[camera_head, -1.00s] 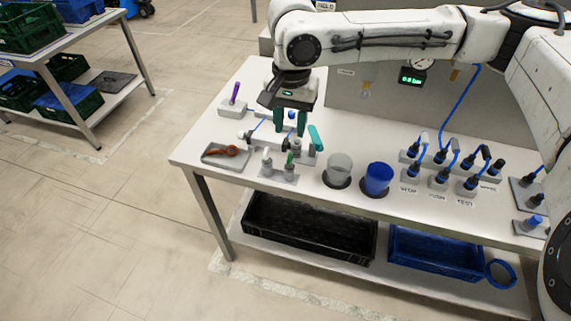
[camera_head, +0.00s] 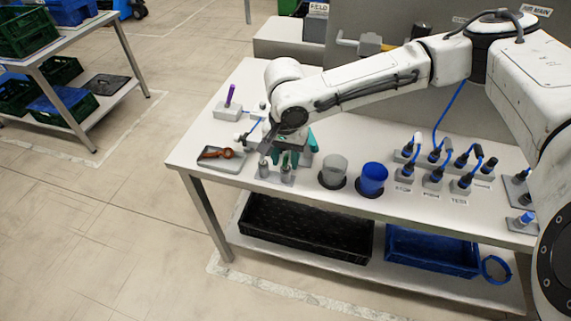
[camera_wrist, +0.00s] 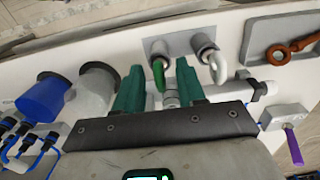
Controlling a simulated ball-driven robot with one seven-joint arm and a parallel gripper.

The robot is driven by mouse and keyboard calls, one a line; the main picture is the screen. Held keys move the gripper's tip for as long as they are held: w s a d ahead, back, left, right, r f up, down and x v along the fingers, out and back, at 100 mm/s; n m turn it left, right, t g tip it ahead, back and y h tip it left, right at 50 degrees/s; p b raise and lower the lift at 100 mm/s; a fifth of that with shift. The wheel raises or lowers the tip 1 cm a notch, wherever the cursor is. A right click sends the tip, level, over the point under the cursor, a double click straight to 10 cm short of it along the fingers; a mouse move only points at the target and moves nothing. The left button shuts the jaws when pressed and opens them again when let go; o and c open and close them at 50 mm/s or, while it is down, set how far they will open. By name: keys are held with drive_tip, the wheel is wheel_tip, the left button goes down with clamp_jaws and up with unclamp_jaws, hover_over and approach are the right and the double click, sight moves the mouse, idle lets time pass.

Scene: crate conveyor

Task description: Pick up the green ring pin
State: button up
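The green ring pin (camera_wrist: 158,73) stands in a grey socket on a small grey plate (camera_wrist: 185,43) in the wrist view. A grey ring pin (camera_wrist: 218,66) stands in the socket beside it. My gripper (camera_wrist: 158,76) has two dark green fingers spread apart. The green ring shows in the gap between them, nearer the left finger; I cannot tell whether they touch. In the head view my gripper (camera_head: 287,158) is low over the same pair of sockets, and the fingers largely hide the green ring.
A tray with a brown-red wrench (camera_head: 217,154) lies to the left. A clear cup (camera_head: 333,170) and a blue cup (camera_head: 371,178) stand to the right. A teal handle (camera_head: 312,140) is close behind my gripper. Blue-cabled plugs (camera_head: 436,172) stand farther right.

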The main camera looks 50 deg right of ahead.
clamp_jaws()
idle(0.3)
drive_tip(key=shift+r, duration=0.1)
wheel_tip(320, 180, up, 10)
drive_tip(key=shift+f, duration=0.1)
idle(0.6)
